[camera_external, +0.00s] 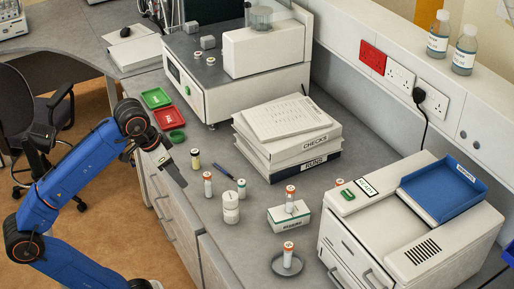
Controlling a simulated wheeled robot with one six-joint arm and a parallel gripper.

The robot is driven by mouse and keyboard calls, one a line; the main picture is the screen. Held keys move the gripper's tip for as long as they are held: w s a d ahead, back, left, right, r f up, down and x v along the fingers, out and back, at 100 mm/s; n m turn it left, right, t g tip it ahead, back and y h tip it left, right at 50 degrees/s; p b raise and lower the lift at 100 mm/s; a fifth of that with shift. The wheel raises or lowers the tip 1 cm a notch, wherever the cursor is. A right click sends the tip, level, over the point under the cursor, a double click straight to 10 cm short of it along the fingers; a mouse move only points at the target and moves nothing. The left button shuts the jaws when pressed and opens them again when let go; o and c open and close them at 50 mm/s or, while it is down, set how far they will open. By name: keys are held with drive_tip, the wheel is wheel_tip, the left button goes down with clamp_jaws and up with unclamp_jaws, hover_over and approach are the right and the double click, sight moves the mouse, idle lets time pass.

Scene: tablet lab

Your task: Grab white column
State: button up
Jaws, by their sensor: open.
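A plain white column (231,209), a short thick upright cylinder, stands on the grey bench near the middle of the view. My gripper (178,178) is over the bench's left edge, up and to the left of the column and apart from it. It is open, with nothing seen in it; its fingers are small and dark, and the gap between them is hard to make out.
Close to the column stand an orange-capped vial (208,185), a green-capped vial (241,189) and a yellowish vial (195,159). Right are a small box (281,219) bearing another vial, and a round dish (278,266). Binders (290,150) lie behind.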

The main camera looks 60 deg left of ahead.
wheel_tip(320, 180, up, 3)
drive_tip(key=n+g+y, duration=0.1)
drive_tip(key=n+g, duration=0.4)
drive_tip(key=n, duration=1.3)
hover_over(242, 182)
drive_tip(key=d, duration=0.2)
drive_tip(key=f, duration=0.5)
drive_tip(key=a+f, duration=0.1)
drive_tip(key=f, duration=1)
drive_tip(key=shift+s+a+f, duration=0.15)
drive_tip(key=shift+s+a, duration=0.2)
drive_tip(key=shift+a, duration=0.05)
drive_tip(key=shift+w+a+f, duration=0.1)
drive_tip(key=shift+f, duration=0.95)
drive_tip(key=shift+w+a+f, duration=0.1)
drive_tip(key=shift+w+f, duration=0.05)
drive_tip(key=shift+f, duration=0.95)
drive_tip(key=shift+w+a+f, duration=0.1)
drive_tip(key=shift+f, duration=0.95)
clamp_jaws()
